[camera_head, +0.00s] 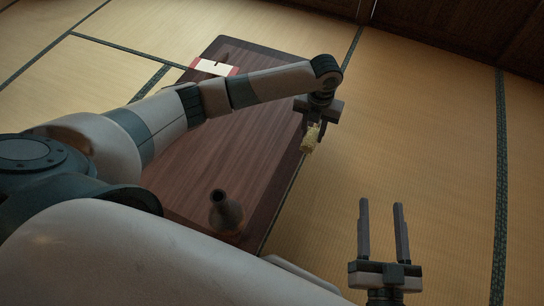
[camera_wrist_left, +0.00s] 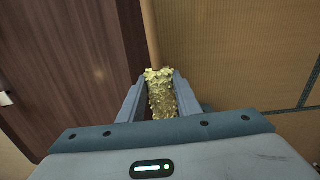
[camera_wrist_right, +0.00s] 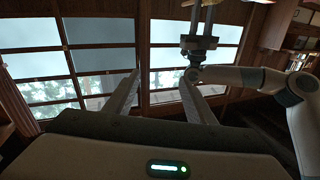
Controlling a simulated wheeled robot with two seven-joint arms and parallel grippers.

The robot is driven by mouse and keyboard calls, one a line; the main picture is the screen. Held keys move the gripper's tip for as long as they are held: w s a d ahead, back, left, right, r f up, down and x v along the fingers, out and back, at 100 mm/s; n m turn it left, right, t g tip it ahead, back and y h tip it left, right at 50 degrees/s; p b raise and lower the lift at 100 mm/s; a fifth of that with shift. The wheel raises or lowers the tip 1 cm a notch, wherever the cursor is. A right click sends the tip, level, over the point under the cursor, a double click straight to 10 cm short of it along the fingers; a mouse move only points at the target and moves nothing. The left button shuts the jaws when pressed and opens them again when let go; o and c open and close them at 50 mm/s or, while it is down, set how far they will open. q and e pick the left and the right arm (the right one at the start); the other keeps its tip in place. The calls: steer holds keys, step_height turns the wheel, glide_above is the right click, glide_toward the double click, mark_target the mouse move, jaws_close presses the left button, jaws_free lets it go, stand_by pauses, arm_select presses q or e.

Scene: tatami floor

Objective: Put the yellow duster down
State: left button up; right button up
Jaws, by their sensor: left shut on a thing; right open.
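The yellow duster (camera_head: 310,138) is held by my left gripper (camera_head: 314,127) at the right edge of the low dark wooden table. In the left wrist view the duster (camera_wrist_left: 161,92) has a fluffy yellow head between the two fingers, with a tan handle (camera_wrist_left: 151,35) reaching away from them. My left gripper (camera_wrist_left: 160,97) is shut on the duster. Whether the duster touches the table edge is unclear. My right gripper (camera_head: 381,205) is open and empty, fingers pointing up in the head view, to the right of the table.
The low table (camera_head: 262,130) carries a dark vase (camera_head: 225,212) at its near end and a white and red paper item (camera_head: 214,67) at its far end. Tatami floor (camera_head: 430,130) right of the table is clear. Windows (camera_wrist_right: 95,65) show in the right wrist view.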

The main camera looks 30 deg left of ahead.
arm_select(q)
steer(key=shift+w+f+m, duration=0.2)
steer(key=shift+f+m, duration=0.05)
steer(key=shift+m, duration=0.05)
arm_select(e)
steer(key=shift+s+r, duration=0.15)
steer(key=shift+r, duration=0.4)
arm_select(q)
steer(key=shift+s+a+f, duration=0.2)
steer(key=shift+a+f, duration=0.1)
steer(key=shift+a, duration=0.05)
steer(key=s+a+f, duration=0.1)
steer(key=a+f, duration=0.1)
steer(key=a, duration=0.1)
steer(key=s+a+f+b, duration=0.1)
steer(key=s+a+f, duration=0.1)
steer(key=a, duration=0.1)
steer(key=s+a+f+b, duration=0.1)
steer(key=s+a+f, duration=0.1)
steer(key=a, duration=0.1)
steer(key=shift+f, duration=0.1)
steer(key=shift+s+a+f, duration=0.1)
steer(key=shift+a, duration=0.15)
arm_select(e)
step_height(320, 180, up, 6)
steer(key=s+t+y, duration=0.1)
steer(key=s+t, duration=0.1)
steer(key=t, duration=0.2)
steer(key=shift+s+a+r, duration=0.15)
steer(key=shift+a, duration=0.05)
